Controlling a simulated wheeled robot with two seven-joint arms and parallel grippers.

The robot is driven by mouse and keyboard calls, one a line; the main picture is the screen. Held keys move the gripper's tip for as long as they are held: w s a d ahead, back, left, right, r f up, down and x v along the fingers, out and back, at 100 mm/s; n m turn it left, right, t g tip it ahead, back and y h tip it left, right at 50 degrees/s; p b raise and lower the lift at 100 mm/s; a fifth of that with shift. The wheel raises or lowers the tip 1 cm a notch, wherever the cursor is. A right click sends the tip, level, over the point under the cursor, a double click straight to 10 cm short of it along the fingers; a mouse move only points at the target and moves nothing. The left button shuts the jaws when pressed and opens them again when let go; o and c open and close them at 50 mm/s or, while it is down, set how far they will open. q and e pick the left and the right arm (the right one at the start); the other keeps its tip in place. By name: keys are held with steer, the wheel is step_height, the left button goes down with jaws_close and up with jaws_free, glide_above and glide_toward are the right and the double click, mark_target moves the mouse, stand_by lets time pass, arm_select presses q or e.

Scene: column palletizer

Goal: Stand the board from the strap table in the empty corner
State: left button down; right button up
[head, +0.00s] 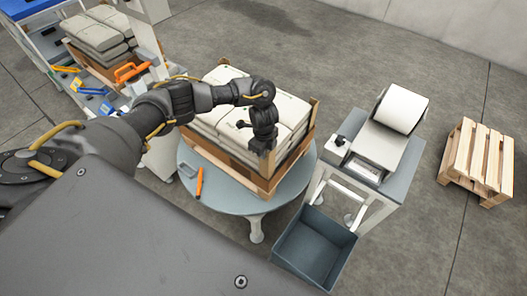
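A stack of grey sacks (285,104) sits on a wooden pallet (215,160) on a round grey table (226,200). Upright wooden corner boards stand at the stack's right corner (314,108) and at its far left corner (223,62). My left gripper (264,150) is at the near corner of the stack, pointing down. Directly below it is an upright tan board (267,166), close against that corner. The fingertips are small and dark, so I cannot tell whether they grip the board. My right gripper is out of view.
An orange tool (199,182) lies on the round table's left side. A grey stand (382,178) with a white roll (400,108) and a blue-grey bin (314,247) stand to the right. An empty wooden pallet (478,160) is far right. Another sack stack (98,35) is upper left.

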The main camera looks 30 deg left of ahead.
arm_select(q)
steer(key=shift+f, duration=0.1)
steer(key=c, duration=1.6)
jaws_free()
step_height(320, 180, up, 11)
steer(key=shift+f+p, duration=0.1)
steer(key=shift+p, duration=0.75)
